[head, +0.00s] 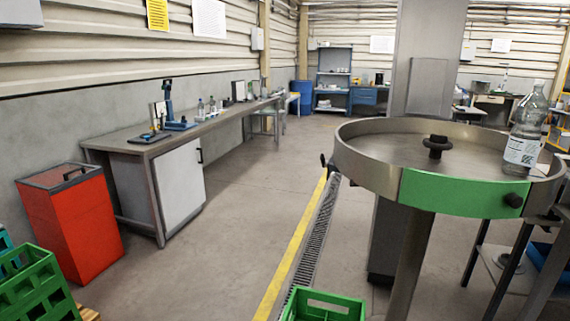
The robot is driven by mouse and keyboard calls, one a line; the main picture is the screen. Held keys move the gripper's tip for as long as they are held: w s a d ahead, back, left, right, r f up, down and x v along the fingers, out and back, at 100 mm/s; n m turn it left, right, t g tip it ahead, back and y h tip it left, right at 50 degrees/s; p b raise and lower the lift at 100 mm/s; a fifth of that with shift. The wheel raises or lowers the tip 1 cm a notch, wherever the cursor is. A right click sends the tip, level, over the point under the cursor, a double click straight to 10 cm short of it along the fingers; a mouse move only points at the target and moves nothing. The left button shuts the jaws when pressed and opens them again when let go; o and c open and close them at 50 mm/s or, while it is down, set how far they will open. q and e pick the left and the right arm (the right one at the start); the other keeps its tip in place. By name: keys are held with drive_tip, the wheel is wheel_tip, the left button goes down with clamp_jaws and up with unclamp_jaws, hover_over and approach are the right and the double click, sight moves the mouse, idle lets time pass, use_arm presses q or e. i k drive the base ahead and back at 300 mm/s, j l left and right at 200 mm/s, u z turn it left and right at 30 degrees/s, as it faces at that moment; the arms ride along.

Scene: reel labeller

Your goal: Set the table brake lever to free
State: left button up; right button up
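A round metal rotary table (380,160) with a raised rim stands at the right on a grey post. A green panel (450,193) covers the front of its rim. A dark knob (436,146) sits at the middle of its top. A small black knob (513,200) sticks out at the right end of the green panel. A dark handle-like part (324,162) juts from the left side of the rim. I cannot tell which of these is the brake lever, or its setting. Neither of my grippers is in view.
A clear labelled bottle (525,135) stands at the table's right edge. Green crates (35,285) are at the lower left, another green crate (322,306) at bottom centre. A red bin (72,222) stands by a workbench (185,135). The floor left of the yellow line (290,255) is clear.

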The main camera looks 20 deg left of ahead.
sight(324, 162)
drive_tip(key=k+j, duration=0.1)
drive_tip(key=j, duration=0.25)
drive_tip(key=k+j, duration=0.1)
drive_tip(key=j, duration=1.1)
drive_tip(key=i+j+z, duration=0.1)
drive_tip(key=j, duration=0.3)
drive_tip(key=i+j+z, duration=0.15)
drive_tip(key=j, duration=0.25)
drive_tip(key=i+j+z, duration=0.1)
drive_tip(key=j, duration=0.3)
drive_tip(key=i+j+z, duration=0.1)
drive_tip(key=j, duration=0.35)
drive_tip(key=i+j+z, duration=0.2)
drive_tip(key=i+j, duration=0.15)
drive_tip(key=i+j+z, duration=0.2)
drive_tip(key=i+j, duration=0.15)
drive_tip(key=i+j+z, duration=0.15)
drive_tip(key=i+j, duration=0.15)
drive_tip(key=j, duration=0.25)
drive_tip(key=i+j+z, duration=0.2)
drive_tip(key=j, duration=0.3)
drive_tip(key=i+j+z, duration=0.2)
drive_tip(key=j, duration=0.35)
drive_tip(key=i+j+z, duration=0.2)
drive_tip(key=j, duration=0.4)
drive_tip(key=i+j+z, duration=0.15)
drive_tip(key=j, duration=0.45)
drive_tip(key=i+j+z, duration=0.2)
drive_tip(key=j, duration=1.15)
drive_tip(key=i+z, duration=0.05)
